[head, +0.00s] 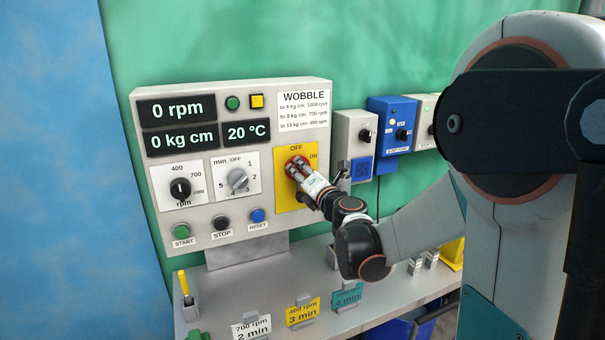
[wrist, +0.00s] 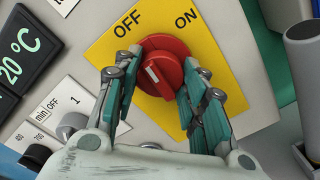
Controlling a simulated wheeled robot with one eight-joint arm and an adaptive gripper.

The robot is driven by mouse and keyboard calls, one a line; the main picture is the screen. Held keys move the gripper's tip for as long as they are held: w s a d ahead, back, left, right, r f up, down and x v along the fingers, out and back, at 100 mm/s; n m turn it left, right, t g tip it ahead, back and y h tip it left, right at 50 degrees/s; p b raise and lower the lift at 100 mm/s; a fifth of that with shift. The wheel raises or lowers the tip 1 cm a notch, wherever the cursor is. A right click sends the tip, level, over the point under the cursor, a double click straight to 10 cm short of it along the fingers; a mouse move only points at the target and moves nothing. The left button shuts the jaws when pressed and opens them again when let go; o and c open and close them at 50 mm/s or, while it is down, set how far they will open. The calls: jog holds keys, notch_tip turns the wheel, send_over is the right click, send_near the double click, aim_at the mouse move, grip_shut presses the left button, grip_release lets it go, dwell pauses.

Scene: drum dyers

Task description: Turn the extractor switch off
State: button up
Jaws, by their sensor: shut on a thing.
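The red rotary switch (head: 294,166) sits on a yellow plate (head: 286,196) marked OFF at the top and ON at the right, on the grey control panel. In the wrist view the red switch (wrist: 165,60) lies between the two fingers of my gripper (wrist: 161,72). The fingers are shut on its raised handle, one on each side. A small white mark shows on the handle's left part; I cannot tell which label it points to. In the head view my gripper (head: 301,171) covers part of the switch.
The panel carries displays reading 0 rpm, 0 kg cm and 20 °C, an rpm knob (head: 180,188), a minute knob (head: 238,180) and START, STOP and RESET buttons. Switch boxes (head: 356,146) stand to the right. A shelf with tags (head: 302,312) lies below.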

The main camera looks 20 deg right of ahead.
jog(key=shift+s+n, duration=0.1)
jog(key=shift+n, duration=0.6)
jog(key=o, duration=1.1)
jog(key=shift+c, duration=0.2)
jog(key=s, duration=1.2)
jog(key=shift+a, duration=0.25)
